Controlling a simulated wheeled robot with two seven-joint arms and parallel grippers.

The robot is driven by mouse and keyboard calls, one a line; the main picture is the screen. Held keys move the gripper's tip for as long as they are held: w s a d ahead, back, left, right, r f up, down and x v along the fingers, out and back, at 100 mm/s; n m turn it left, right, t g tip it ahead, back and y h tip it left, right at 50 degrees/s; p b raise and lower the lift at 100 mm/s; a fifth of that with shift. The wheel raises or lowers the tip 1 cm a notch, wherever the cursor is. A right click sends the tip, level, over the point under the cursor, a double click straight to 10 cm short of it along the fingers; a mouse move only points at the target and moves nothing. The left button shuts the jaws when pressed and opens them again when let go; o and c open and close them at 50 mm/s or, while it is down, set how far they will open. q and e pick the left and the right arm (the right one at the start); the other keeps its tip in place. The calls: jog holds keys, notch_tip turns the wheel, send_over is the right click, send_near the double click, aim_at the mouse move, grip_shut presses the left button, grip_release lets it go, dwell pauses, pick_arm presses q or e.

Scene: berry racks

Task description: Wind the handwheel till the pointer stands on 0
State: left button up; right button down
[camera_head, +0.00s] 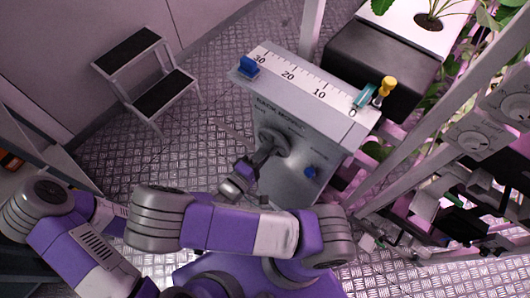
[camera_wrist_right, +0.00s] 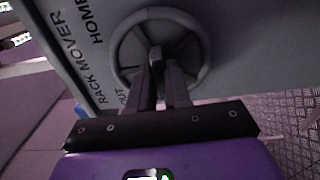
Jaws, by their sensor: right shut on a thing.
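The handwheel (camera_head: 273,143) is a grey ring on the front of a grey box (camera_head: 215,92). It also fills the upper middle of the right wrist view (camera_wrist_right: 203,45). My right gripper (camera_head: 262,158) is at the wheel; in the wrist view its dark fingers (camera_wrist_right: 160,70) are shut on a part near the wheel's middle. A white scale (camera_head: 304,82) on top runs from 30 at left to 0 at right. A blue block (camera_head: 248,66) sits by 30, and a teal piece (camera_head: 364,97) by 0; I cannot tell which is the pointer. My left gripper is out of view.
A blue knob (camera_head: 311,172) is on the box front, right of the wheel. A yellow-topped post (camera_head: 386,86) stands by the 0 end. A black box (camera_head: 375,62) and plants are behind. A step stool (camera_head: 150,75) stands at left on the metal floor.

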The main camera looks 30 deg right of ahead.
jog(key=shift+m, duration=0.4)
jog(key=c, duration=1.2)
grip_release()
jog(key=shift+o, duration=0.2)
jog(key=p+v, duration=0.1)
jog(key=v, duration=0.6)
jog(key=shift+a, duration=0.3)
jog(key=shift+s, duration=0.1)
